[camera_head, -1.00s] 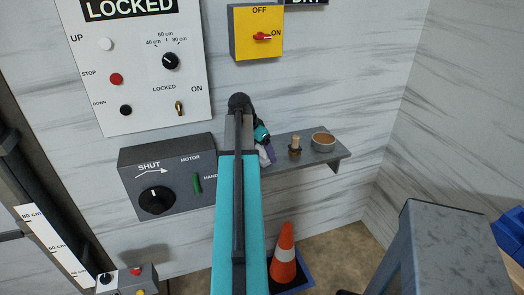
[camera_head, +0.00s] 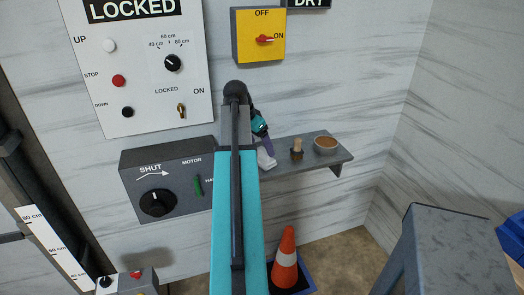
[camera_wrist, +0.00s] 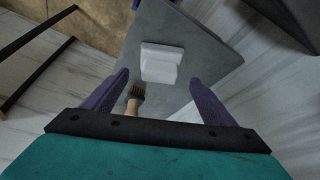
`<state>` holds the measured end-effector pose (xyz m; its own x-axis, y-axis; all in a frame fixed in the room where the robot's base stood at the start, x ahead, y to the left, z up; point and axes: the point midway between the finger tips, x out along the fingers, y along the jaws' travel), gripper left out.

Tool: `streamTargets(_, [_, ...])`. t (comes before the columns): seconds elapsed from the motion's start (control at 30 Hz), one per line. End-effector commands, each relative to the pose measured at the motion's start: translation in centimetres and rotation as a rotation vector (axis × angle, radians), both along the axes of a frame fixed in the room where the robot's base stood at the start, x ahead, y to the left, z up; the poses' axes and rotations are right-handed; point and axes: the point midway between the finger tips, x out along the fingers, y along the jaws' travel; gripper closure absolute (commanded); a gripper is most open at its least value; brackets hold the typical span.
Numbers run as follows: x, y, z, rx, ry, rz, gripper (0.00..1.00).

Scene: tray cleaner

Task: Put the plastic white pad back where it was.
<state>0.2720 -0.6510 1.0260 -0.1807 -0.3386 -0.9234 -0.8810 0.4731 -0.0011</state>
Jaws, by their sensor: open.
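The white pad (camera_head: 267,161) rests on the left part of the grey wall shelf (camera_head: 335,155). In the wrist view the pad (camera_wrist: 160,63) is a stepped white block, lying on the shelf just beyond my fingertips. My gripper (camera_head: 265,147) is just above the pad in the head view, its purple fingers pointing down. In the wrist view my gripper (camera_wrist: 159,78) is open, with one finger on either side and nothing held between them. My arm hides the shelf's left end in the head view.
An orange cone (camera_head: 286,258) stands below. A grey stand (camera_head: 450,235) is at the right. A motor box (camera_head: 165,178) is left of my arm.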

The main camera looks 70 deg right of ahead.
Motion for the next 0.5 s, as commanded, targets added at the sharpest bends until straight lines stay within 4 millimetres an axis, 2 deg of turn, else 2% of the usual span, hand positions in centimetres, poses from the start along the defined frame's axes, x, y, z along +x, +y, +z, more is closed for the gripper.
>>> streamTargets(0.3, [0.8,1.3,3.6,-0.002,-0.001,0.002,0.21])
streamTargets(0.5, [1.1,1.9,5.2,0.000,0.000,0.001,0.21])
